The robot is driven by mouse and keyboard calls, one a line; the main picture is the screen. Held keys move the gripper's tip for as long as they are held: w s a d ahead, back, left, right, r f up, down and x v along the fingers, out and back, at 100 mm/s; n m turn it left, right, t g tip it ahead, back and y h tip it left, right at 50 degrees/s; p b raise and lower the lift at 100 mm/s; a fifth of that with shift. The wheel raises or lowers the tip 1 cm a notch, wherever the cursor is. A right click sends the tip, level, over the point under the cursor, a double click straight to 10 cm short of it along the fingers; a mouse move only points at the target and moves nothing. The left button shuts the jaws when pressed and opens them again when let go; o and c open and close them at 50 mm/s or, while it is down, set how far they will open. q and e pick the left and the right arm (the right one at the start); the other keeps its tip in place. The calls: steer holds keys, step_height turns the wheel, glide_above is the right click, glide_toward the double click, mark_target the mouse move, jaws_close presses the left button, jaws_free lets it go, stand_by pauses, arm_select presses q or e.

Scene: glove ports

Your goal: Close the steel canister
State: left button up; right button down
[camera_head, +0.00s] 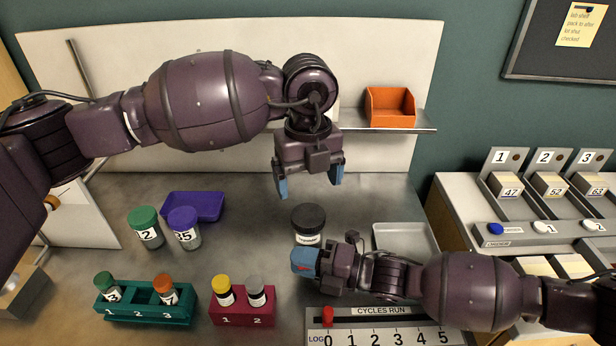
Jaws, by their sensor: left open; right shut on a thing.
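The steel canister (308,238) stands on the steel work surface, with a dark round top (308,216) and a white label. I cannot tell whether the top is loose or fully seated. My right gripper (304,262) comes in from the right and is shut on the canister low down, at its near side; the gripper hides the canister's lower part. My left gripper (309,182) is open and empty, pointing down above the canister's dark top, with one blue finger to each side and a gap below.
Green-lidded (144,225) and purple-lidded (184,226) jars stand at left, near a purple tray (194,205). Green (145,312) and red (243,313) racks hold vials in front. A grey tray (404,237) is at right; a cycles-run log slider (381,312) is in front.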

mark_target(308, 215)
arm_select(q)
steer(key=n, duration=0.4)
steer(key=shift+n, duration=0.4)
steer(key=shift+f, duration=4.05)
steer(key=shift+c, duration=0.4)
